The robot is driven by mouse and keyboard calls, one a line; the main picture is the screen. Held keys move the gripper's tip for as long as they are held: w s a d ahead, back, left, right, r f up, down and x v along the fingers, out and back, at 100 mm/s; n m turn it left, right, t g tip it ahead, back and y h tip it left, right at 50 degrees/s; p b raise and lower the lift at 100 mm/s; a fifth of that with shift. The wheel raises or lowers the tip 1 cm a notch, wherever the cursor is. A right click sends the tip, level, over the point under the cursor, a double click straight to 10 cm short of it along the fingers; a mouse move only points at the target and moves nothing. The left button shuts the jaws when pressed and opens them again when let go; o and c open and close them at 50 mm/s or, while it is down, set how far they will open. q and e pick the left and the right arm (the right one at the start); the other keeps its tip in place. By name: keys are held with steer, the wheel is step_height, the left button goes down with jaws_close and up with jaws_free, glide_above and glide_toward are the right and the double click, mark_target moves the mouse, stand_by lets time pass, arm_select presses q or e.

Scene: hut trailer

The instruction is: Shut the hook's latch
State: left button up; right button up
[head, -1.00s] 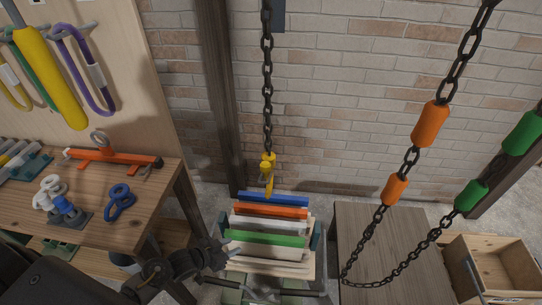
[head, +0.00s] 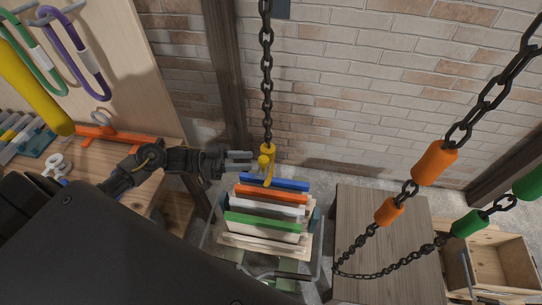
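The yellow hook (head: 267,157) hangs at the end of a dark chain (head: 267,75) in the middle of the head view. Its latch is too small to make out clearly. My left gripper (head: 246,161) comes in from the left, level with the hook and just left of it. Its two fingers look parted, one above the other, with their tips close to the hook. I cannot tell whether they touch it. My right gripper is not in view.
Below the hook stands a rack with coloured boards (head: 268,209). A wooden table (head: 385,230) is to its right, with a chain with orange and green sleeves in front. A wooden crate (head: 500,265) is at far right. A workbench (head: 150,205) is at left.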

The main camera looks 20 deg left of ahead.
mark_target(268, 160)
arm_select(q)
steer(key=p+x, duration=0.2)
steer(key=x, duration=0.5)
steer(key=shift+w+d+r, duration=0.1)
steer(key=shift+w+r, duration=0.05)
steer(key=shift+w, duration=0.05)
steer(key=shift+w+d, duration=0.15)
steer(key=shift+d, duration=0.25)
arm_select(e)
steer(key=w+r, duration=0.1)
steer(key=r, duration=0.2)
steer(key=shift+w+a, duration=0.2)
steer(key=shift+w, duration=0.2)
arm_select(q)
jaws_close()
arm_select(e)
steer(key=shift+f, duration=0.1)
